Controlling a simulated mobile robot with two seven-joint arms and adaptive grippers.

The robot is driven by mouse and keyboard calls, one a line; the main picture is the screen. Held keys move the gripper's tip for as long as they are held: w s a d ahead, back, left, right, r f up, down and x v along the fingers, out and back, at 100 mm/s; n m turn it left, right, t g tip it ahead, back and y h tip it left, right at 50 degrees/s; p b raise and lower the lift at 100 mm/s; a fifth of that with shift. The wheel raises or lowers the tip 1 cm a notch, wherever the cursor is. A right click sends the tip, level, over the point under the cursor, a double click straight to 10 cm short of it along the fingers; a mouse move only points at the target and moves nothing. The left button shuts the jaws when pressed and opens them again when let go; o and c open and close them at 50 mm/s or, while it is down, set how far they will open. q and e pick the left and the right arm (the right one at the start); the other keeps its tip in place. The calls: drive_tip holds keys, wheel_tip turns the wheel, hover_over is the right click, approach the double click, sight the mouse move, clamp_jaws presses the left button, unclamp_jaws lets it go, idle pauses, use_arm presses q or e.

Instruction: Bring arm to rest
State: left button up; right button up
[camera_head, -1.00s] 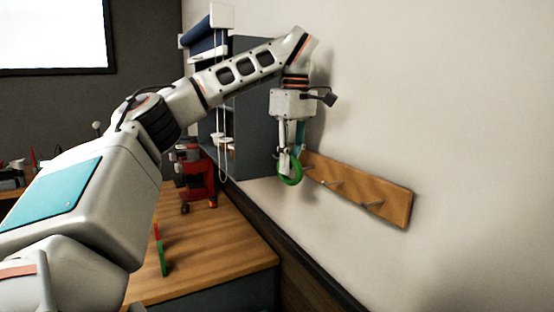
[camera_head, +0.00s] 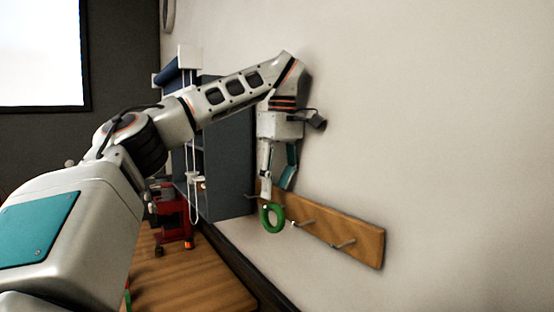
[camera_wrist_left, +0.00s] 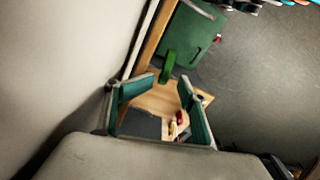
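My left gripper (camera_head: 275,190) hangs pointing down next to the wall, its two fingers spread apart with nothing between them. A green ring (camera_head: 280,218) hangs on a peg of the wooden peg rack (camera_head: 368,241), just below the fingertips. One fingertip appears close to the ring's top; I cannot tell whether they touch. In the left wrist view the open teal fingers (camera_wrist_left: 157,93) show, with the green ring (camera_wrist_left: 168,66) beyond them. My left arm reaches across from the left, bent at the elbow. My right gripper is not in view.
The rack has other bare pegs to the right of the ring. A dark cabinet (camera_head: 230,150) stands behind the arm, near a red device (camera_head: 172,215) on the wooden bench (camera_head: 190,275). The wall at right is clear.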

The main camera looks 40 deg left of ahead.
use_arm(q)
wheel_tip(320, 180, up, 8)
drive_tip(key=shift+s+f, duration=0.2)
drive_tip(key=shift+s, duration=0.05)
